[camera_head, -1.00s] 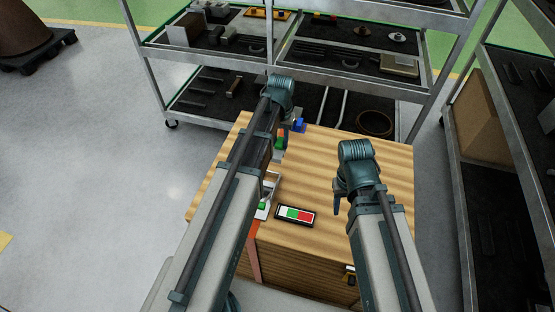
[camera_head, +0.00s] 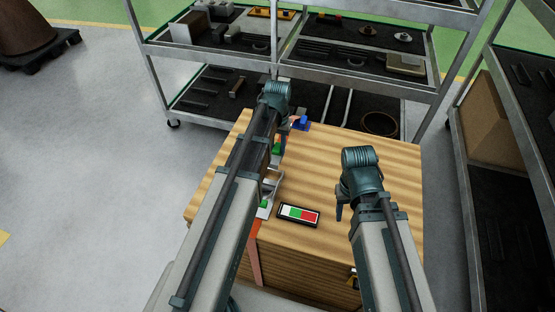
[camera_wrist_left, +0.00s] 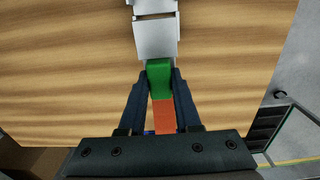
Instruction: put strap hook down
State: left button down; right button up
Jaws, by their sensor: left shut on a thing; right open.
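My left gripper (camera_wrist_left: 160,82) is shut on a green block (camera_wrist_left: 159,72), with an orange strap (camera_wrist_left: 163,115) running back between the fingers and pale metal pieces (camera_wrist_left: 155,35) beyond it. I take this to be the strap hook; it is over the wooden top, and whether it touches is unclear. In the head view the left arm hides most of it, though some green (camera_head: 277,148) shows beside the arm. My right gripper (camera_head: 340,208) is open and empty above the crate's right part.
Another metal-and-green fitting (camera_head: 266,198) with an orange strap (camera_head: 254,252) is at the front left edge. A blue piece (camera_head: 303,123) sits at the back. Shelves (camera_head: 435,95) stand behind.

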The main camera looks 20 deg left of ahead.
aim_at(277, 154)
pick_arm(q)
jog(key=shift+f+b, duration=1.8)
pick_arm(e)
jog(key=shift+f, duration=1.8)
pick_arm(q)
jog(key=shift+f, duration=0.1)
pick_arm(e)
jog(key=shift+f, duration=0.1)
pick_arm(q)
jog(key=shift+f, duration=0.15)
pick_arm(e)
jog(key=shift+f, duration=0.15)
pick_arm(q)
jog(key=c, duration=0.6)
grip_release()
notch_tip(277, 154, up, 13)
jog(key=p, duration=1.2)
jog(key=shift+f, duration=0.2)
jog(key=s+d+m+y, duration=0.1)
jog(key=s+d+m, duration=0.2)
jog(key=s+d, duration=1.1)
jog(key=s, duration=0.4)
jog(key=shift+m, duration=0.4)
pick_arm(e)
notch_tip(277, 154, up, 12)
jog(key=shift+r, duration=0.25)
